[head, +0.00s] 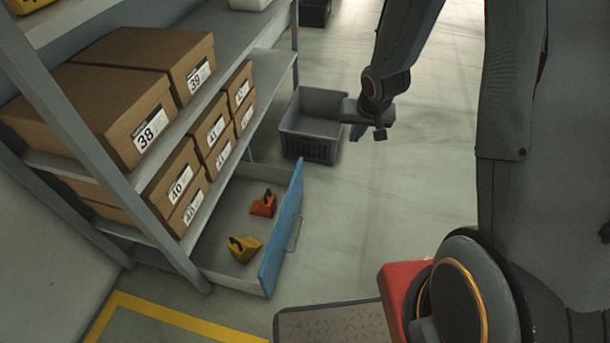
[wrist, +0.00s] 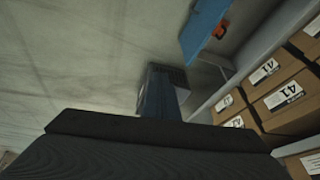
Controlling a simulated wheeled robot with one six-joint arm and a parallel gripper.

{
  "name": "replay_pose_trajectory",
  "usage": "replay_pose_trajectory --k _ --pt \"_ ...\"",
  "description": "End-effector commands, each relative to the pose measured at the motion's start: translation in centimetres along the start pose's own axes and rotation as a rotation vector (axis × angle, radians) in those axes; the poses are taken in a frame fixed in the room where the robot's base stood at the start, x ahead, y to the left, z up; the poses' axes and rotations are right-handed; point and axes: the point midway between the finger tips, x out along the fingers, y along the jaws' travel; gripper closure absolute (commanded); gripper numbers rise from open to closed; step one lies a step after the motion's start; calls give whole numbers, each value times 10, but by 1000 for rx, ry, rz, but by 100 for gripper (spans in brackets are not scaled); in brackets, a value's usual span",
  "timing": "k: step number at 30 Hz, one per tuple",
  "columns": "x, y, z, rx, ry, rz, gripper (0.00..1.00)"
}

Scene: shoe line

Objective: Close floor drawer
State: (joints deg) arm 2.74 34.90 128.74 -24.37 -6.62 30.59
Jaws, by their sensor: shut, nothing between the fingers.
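The floor drawer (head: 282,230) is pulled out from under the shelf rack, with a blue front and a metal handle bar. A yellow item (head: 243,249) and an orange-red item (head: 263,205) lie inside it. In the wrist view the blue drawer front (wrist: 203,32) shows at the top right, with the orange item (wrist: 222,30) beside it. My gripper (head: 357,132) is beyond the drawer, by the grey crate, and apart from the drawer front. Its blue fingers (wrist: 155,97) show in the wrist view, shut and empty.
A grey crate (head: 315,147) stands on the floor just past the drawer, close to my gripper. Shoe boxes (head: 140,110) fill the rack (head: 185,250) above the drawer. Open floor (head: 400,210) lies to the right of the drawer. A yellow line (head: 180,318) marks the floor in front.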

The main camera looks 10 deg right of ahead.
Motion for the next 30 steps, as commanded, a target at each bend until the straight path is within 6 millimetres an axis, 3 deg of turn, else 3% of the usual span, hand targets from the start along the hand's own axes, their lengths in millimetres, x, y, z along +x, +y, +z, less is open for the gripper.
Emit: replay_pose_trajectory --k 1,3,6,9,12,22,30 --pt "48 -3 1 15 15 -31 100" --pt "93 -10 0 37 43 -83 100" --pt "148 -21 1 71 74 -160 100" --pt "189 -32 6 102 89 -230 100" --pt "215 -40 11 124 97 -281 100" --pt "250 -52 12 144 102 -326 100" --pt "299 -68 7 142 102 -324 100"
